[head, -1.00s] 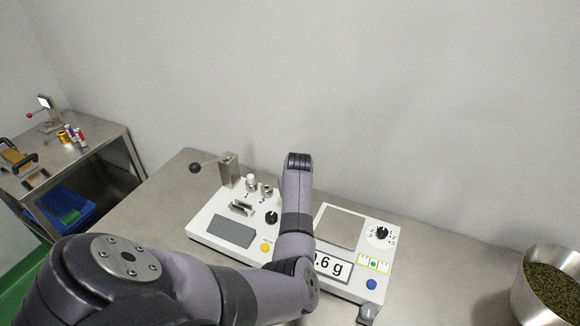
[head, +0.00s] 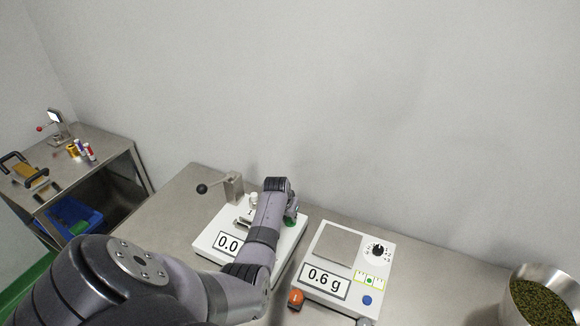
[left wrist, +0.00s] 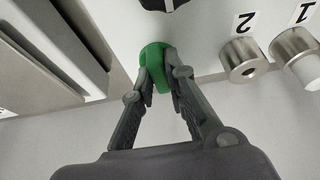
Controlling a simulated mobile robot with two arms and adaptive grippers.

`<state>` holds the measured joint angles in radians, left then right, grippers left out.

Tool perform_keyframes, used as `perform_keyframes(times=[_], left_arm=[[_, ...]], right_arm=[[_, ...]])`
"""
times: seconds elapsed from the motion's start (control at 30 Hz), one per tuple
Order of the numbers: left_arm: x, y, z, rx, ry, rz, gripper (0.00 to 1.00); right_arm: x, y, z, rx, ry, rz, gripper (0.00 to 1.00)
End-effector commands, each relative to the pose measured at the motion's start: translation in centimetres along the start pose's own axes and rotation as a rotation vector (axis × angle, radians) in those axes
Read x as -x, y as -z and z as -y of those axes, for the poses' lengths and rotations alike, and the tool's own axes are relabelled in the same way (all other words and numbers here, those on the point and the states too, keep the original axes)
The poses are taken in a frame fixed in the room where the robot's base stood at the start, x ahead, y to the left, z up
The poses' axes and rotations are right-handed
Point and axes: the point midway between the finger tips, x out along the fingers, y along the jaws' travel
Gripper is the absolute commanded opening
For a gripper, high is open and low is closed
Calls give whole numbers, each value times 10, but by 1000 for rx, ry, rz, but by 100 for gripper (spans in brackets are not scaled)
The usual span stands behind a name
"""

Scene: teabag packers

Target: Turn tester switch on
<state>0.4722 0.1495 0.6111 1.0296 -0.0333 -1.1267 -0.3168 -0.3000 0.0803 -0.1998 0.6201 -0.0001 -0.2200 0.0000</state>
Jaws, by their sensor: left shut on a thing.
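The tester (head: 209,246) is the white device on the left of the bench, with a metal post and black-knobbed lever at its back. My left gripper (head: 291,209) is at the tester's back right side. In the left wrist view, the gripper (left wrist: 161,74) is shut on a green switch (left wrist: 153,62) at the tester's edge. The switch also shows as a green patch in the head view (head: 290,222). My right gripper is not in view.
A white scale (head: 315,262) reading 0.6 g stands close on the right, with an orange-red switch (head: 296,298) at its front left. Metal sockets marked 1 and 2 (left wrist: 243,60) are near the gripper. A steel bowl of tea (head: 512,312) stands far right.

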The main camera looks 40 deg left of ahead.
Motion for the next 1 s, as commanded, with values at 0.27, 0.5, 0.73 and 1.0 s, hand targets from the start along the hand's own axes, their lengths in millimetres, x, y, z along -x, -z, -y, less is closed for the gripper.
perform_keyframes(times=[0.27,0.5,0.73,1.0], left_arm=[[0,0,1,-22,-8,-1,0],[0,0,1,-22,-7,-1,0],[0,0,0,-21,-7,-1,27],[0,0,0,-20,-8,0,33]], right_arm=[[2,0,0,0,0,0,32],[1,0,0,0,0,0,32],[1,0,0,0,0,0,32],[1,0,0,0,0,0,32]])
